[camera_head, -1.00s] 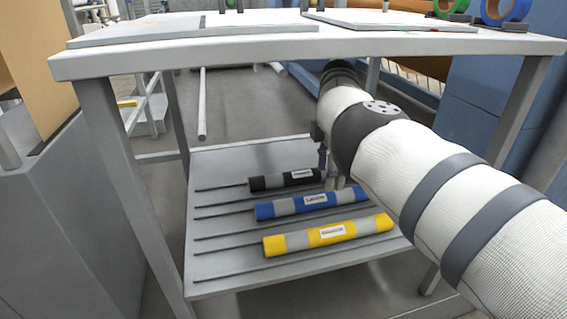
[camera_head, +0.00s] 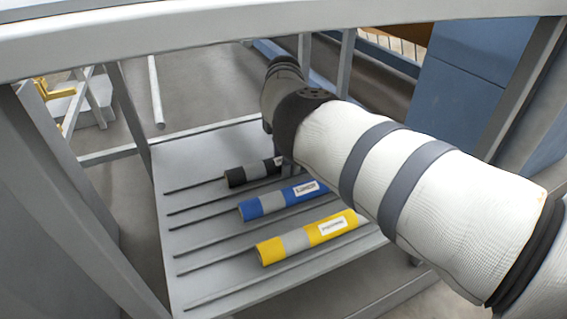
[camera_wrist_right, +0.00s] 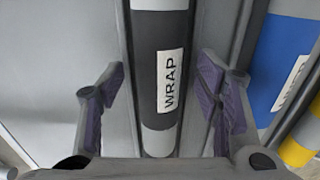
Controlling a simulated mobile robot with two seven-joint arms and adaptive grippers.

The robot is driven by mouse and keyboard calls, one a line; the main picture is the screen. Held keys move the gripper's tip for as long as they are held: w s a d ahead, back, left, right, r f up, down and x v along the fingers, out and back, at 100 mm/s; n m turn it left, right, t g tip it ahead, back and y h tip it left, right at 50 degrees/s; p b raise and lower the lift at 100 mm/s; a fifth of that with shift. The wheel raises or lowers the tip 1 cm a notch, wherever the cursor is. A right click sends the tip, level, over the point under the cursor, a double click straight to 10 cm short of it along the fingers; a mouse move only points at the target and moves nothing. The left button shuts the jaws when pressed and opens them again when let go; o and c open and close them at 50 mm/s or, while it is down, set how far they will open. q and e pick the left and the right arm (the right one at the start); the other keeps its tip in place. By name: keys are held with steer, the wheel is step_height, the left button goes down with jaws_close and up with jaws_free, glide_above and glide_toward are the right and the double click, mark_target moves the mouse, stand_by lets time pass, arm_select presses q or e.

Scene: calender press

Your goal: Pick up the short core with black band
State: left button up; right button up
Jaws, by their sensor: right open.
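The short core with black band (camera_head: 236,176) lies at the back of the lower shelf. In the head view, my right arm hides its right end. In the right wrist view, the core (camera_wrist_right: 147,60) shows grey sections, a black band and a white label reading WRAP. My right gripper (camera_wrist_right: 161,72) is open, with one purple-padded finger on each side of the core in that view. Gaps show between the pads and the core, and I cannot tell how far down the fingers reach. The left gripper is not in view.
A blue-banded core (camera_head: 250,209) and a yellow-banded core (camera_head: 270,252) lie in front on the grooved shelf (camera_head: 200,288). The tabletop (camera_head: 200,30) spans above, with table legs at the sides. The shelf's left part is bare.

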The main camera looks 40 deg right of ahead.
steer(key=c, duration=1.3)
step_height(320, 180, up, 10)
steer(key=shift+r+p, duration=0.1)
steer(key=shift+p, duration=0.6)
